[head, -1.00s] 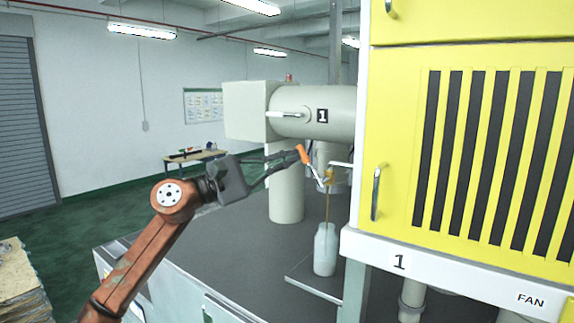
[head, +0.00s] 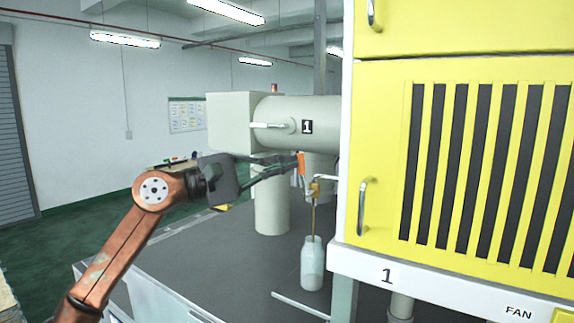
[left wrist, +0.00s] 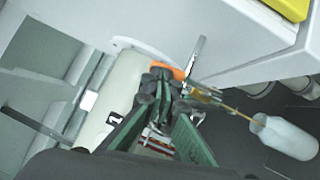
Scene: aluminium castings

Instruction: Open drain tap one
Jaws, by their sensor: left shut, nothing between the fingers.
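Drain tap one is a small brass tap (head: 315,188) under the pipe end, left of the yellow cabinet. Its lever has an orange grip (head: 301,163), which stands nearly upright. My left gripper (head: 296,161) is shut and empty, with its fingertips against or very close to the orange grip; contact is unclear. In the left wrist view the orange grip (left wrist: 168,70) shows just beyond the fingertips, partly hidden by them. A thin brown line runs from the tap down into a pale bottle (head: 312,266); I cannot tell whether it is liquid or a tube. My right gripper is out of view.
A grey pipe marked 1 (head: 322,112) with a metal handle is above and behind my gripper. The yellow cabinet (head: 382,160) and its white ledge (head: 430,285) stand close on the right. The dark deck (head: 220,255) is mostly clear.

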